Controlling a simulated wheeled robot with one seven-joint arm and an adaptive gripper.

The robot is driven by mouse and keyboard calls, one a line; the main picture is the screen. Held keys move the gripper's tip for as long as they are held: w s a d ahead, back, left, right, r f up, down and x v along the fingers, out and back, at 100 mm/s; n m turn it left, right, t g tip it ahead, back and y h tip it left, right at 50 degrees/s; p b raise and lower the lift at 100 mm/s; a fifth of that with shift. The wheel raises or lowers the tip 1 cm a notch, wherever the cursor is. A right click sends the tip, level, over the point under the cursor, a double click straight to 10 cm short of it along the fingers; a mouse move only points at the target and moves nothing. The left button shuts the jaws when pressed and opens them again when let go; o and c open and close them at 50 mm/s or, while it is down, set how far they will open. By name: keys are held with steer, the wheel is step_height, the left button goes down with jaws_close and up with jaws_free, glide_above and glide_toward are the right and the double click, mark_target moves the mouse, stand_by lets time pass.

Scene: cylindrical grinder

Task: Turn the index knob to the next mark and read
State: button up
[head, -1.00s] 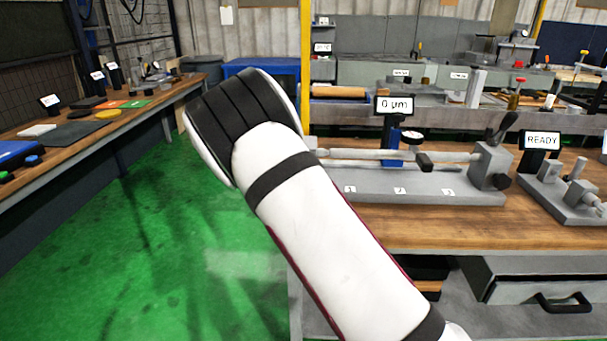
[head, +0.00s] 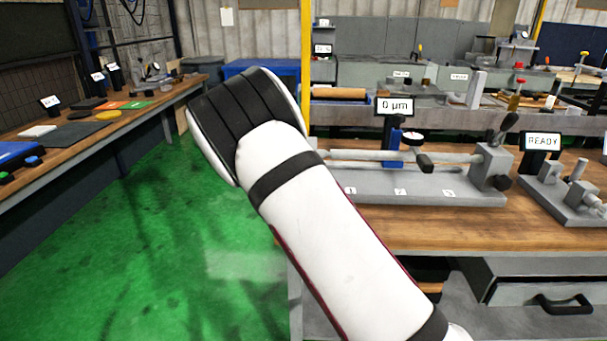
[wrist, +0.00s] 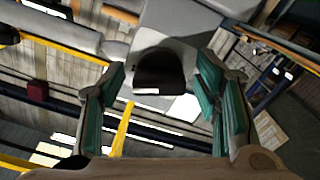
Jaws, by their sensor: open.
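In the wrist view, a black knob (wrist: 160,66) with a short white mark sits on a grey housing (wrist: 185,22). My gripper (wrist: 162,78) is open, with its green-padded fingers on either side of the knob. A gap shows between pads and knob. In the head view, my arm hides my gripper and the left end of the fixture (head: 430,188). The fixture carries a long bar, a dial gauge (head: 412,138) and number tags on its base. A display (head: 395,106) behind it reads 0 µm.
A second grey fixture (head: 572,195) with a READY display (head: 542,142) stands to the right on the wooden bench (head: 410,232). A drawer with a black handle (head: 565,304) is below. The green floor (head: 170,240) on the left is clear up to another bench.

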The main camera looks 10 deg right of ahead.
steer(key=v, duration=1.2)
steer(key=s+r+m+g+y+p, duration=0.2)
steer(key=s+r+g+y+p, duration=0.5)
steer(key=s+r, duration=0.8)
steer(key=s+d+r+g+p, duration=0.1)
steer(key=s+d+r+g, duration=0.1)
steer(key=s, duration=1.1)
steer(key=s+d+r+n+g+h+p, duration=0.1)
steer(key=s+r+g, duration=0.3)
steer(key=s, duration=1)
steer(key=shift+s+d+r+p, duration=0.2)
steer(key=shift+d+r+p, duration=0.2)
steer(key=shift+r, duration=0.55)
